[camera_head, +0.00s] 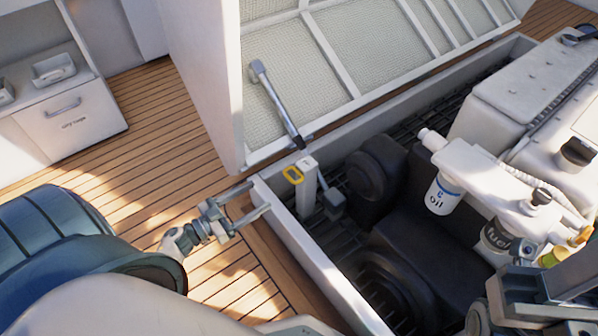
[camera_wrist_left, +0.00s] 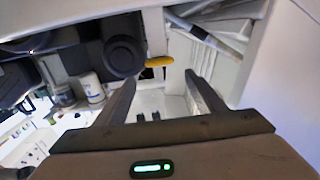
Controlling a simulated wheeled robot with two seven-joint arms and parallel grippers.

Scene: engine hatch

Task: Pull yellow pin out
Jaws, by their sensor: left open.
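A raised hatch lid (camera_head: 330,60) stands behind the post, with a strut (camera_head: 277,105) leaning on it. The bay's white rim (camera_head: 290,235) runs below my left gripper. An oil filter (camera_head: 443,194) and engine parts fill the right side. Wooden deck (camera_head: 140,150) lies open at left.

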